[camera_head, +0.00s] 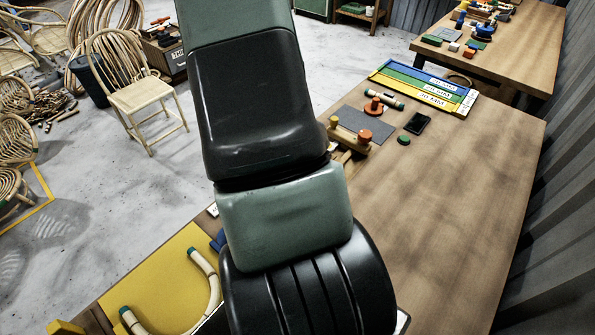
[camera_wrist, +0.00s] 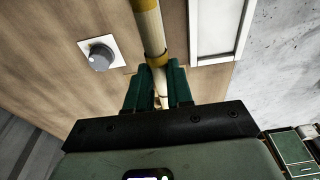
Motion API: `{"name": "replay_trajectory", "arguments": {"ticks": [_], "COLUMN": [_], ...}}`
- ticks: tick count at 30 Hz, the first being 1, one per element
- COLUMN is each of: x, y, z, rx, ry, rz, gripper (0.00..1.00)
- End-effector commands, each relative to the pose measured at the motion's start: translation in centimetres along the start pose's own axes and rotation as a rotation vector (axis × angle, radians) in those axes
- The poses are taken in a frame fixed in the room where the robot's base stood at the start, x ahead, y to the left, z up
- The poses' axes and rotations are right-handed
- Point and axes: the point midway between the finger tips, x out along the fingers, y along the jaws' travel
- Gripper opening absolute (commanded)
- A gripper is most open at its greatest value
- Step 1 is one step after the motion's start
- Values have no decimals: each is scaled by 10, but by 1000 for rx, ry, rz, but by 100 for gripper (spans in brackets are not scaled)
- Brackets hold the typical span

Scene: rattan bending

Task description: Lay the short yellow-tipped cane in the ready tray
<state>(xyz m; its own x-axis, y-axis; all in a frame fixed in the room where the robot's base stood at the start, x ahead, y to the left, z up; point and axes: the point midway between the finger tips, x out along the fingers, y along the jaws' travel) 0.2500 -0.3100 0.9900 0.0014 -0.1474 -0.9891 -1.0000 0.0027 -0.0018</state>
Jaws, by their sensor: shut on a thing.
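In the wrist view my gripper (camera_wrist: 158,88) has green fingers closed on a pale cane (camera_wrist: 150,30). The cane has a yellow-brown band just beyond the fingertips, and it runs up out of the picture, so its far end is not seen. A short pale piece of it shows between the fingers. In the head view my arm hides the gripper and the held cane. I cannot tell which thing is the ready tray; a white-rimmed opening (camera_wrist: 248,40) lies right of the cane in the wrist view.
A grey knob (camera_wrist: 100,56) on a white plate stands left of the cane. In the head view, a yellow board (camera_head: 165,285) holds a curved, green-tipped cane (camera_head: 213,285). The bench's right side is clear.

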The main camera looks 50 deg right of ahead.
Motion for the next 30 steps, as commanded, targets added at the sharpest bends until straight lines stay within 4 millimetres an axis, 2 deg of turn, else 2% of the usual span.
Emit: {"name": "replay_trajectory", "arguments": {"ticks": [6, 9, 12, 19, 30], "x": [4, 5, 5, 17, 56], "y": [-59, -81, -94, -100, -99], "z": [14, 22, 28, 32, 37], "rx": [-10, -7, -6, 0, -1], "ry": [-1, 0, 3, 2, 2], "rz": [-3, -1, 0, 2, 2], "gripper": [0, 0, 0, 0, 0]}}
